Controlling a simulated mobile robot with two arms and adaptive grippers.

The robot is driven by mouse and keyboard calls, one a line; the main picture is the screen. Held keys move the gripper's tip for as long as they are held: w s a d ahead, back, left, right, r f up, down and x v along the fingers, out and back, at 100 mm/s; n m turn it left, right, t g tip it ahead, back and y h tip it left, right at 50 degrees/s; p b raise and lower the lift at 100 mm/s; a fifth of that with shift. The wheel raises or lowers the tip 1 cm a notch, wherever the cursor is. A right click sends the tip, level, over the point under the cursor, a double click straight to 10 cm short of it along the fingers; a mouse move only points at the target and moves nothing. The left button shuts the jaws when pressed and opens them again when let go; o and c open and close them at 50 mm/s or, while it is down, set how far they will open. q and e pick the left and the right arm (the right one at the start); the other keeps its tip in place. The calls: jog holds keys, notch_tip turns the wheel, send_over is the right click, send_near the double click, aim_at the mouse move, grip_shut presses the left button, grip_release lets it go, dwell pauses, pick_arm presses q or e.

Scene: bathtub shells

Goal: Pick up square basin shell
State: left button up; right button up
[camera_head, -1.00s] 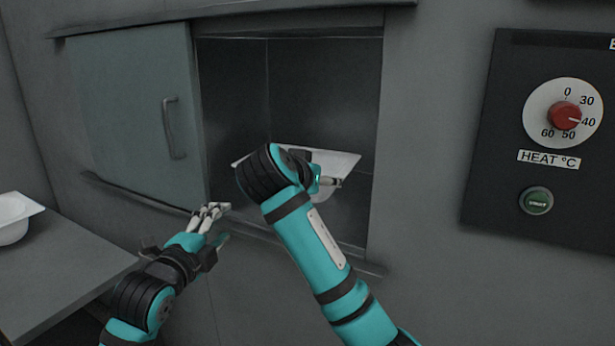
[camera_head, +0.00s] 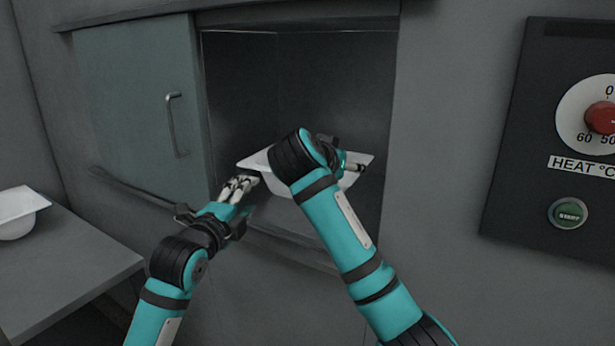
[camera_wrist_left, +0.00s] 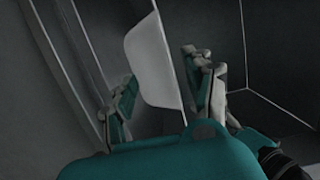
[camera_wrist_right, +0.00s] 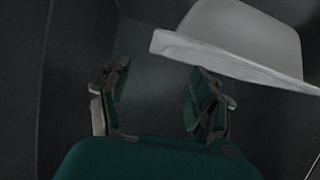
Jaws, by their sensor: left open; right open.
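A white basin shell (camera_head: 256,162) with a flat rim is at the opening of the heating chamber, partly hidden behind my right arm. My left gripper (camera_head: 246,181) is open at the shell's left edge. In the left wrist view the shell (camera_wrist_left: 157,58) reaches between the open fingers; contact cannot be told. My right gripper (camera_head: 350,166) is open near the shell's right side, partly hidden by its own wrist. In the right wrist view the shell (camera_wrist_right: 240,38) lies ahead and to the right, its rim behind the right finger.
A second white shell (camera_head: 18,210) sits on the grey table (camera_head: 75,262) at the left. The chamber's sliding door (camera_head: 140,110) is open to the left. A ledge runs below the opening. A panel with a red heat dial (camera_head: 600,118) and green start button (camera_head: 568,213) is at the right.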

aim_at(270, 172)
pick_arm(q)
jog(key=x, duration=1.2)
jog(key=shift+w+d, duration=0.1)
jog(key=shift+w, duration=0.15)
pick_arm(e)
jog(key=x, duration=1.2)
jog(key=shift+w+d+f, duration=0.1)
jog(key=shift+w+f, duration=0.05)
jog(key=shift+w, duration=0.05)
